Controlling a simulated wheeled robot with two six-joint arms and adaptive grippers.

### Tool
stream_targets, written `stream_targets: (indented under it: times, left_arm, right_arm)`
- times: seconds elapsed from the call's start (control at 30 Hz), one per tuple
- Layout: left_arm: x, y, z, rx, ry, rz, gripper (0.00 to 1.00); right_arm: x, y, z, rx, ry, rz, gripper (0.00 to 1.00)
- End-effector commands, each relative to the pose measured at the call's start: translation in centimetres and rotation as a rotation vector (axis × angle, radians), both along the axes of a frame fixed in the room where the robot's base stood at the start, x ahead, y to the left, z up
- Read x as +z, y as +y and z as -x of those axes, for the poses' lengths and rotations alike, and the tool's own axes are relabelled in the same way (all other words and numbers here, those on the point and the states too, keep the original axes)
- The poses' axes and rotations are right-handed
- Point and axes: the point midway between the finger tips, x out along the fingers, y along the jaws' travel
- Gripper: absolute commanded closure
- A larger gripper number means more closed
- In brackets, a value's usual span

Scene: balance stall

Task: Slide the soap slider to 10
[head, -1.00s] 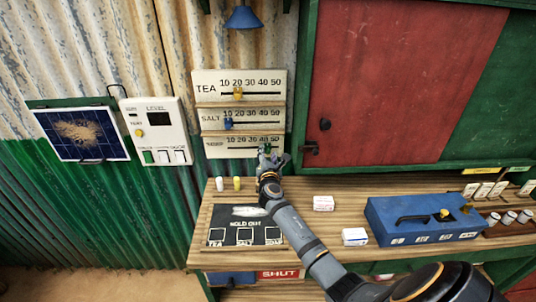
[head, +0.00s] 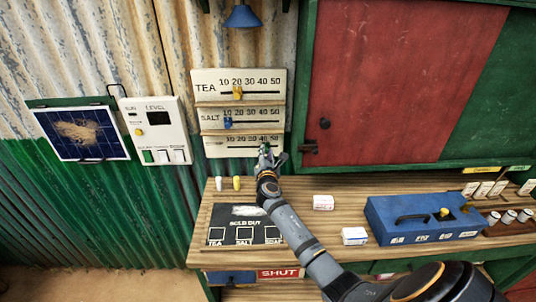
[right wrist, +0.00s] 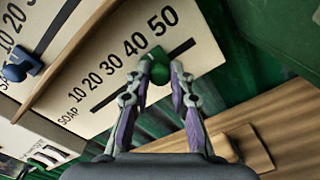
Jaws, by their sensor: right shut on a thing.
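The soap slider is a green knob (right wrist: 158,66) on the lowest scale of the wall board. It sits near the 40 mark of the soap scale (right wrist: 98,118), right of the middle of its slot. My right gripper (right wrist: 160,72) is shut on the green knob, a finger on each side. In the head view my right gripper (head: 268,150) reaches up to the soap scale (head: 222,147) and covers part of it, with the green knob (head: 264,144) just showing at its tips. My left gripper is not in view.
The salt scale's blue knob (head: 228,123) and the tea scale's yellow knob (head: 238,92) sit above, to the left. The counter below holds a dark board (head: 243,225), a blue box (head: 418,216) and small packets. A red shutter (head: 390,80) stands right of the scales.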

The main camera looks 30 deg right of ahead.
Motion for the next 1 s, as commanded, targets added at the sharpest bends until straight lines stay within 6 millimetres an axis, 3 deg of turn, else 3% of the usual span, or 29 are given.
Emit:
stream_targets:
  times: [0.3, 0.43, 0.6, 0.9, 0.93, 1.0]
  left_arm:
    - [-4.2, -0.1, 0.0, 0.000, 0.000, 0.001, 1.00]
    - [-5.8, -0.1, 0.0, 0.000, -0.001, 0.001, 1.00]
    - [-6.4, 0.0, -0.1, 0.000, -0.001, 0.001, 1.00]
    - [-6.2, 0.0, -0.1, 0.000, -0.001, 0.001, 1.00]
    - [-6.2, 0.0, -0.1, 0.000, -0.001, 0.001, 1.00]
    - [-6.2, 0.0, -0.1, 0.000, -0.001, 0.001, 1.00]
  right_arm:
    - [-0.8, 7.6, -4.6, 0.003, -0.004, -0.009, 1.00]
    - [-0.7, 10.1, -6.2, 0.003, -0.002, -0.006, 1.00]
    - [-0.3, 11.6, -7.1, 0.003, 0.001, -0.002, 1.00]
    - [0.0, 11.8, -7.2, 0.005, 0.000, -0.002, 1.00]
    - [0.0, 11.8, -7.2, 0.005, 0.000, -0.002, 0.78]
    - [0.0, 11.8, -7.2, 0.005, -0.001, -0.003, 0.68]
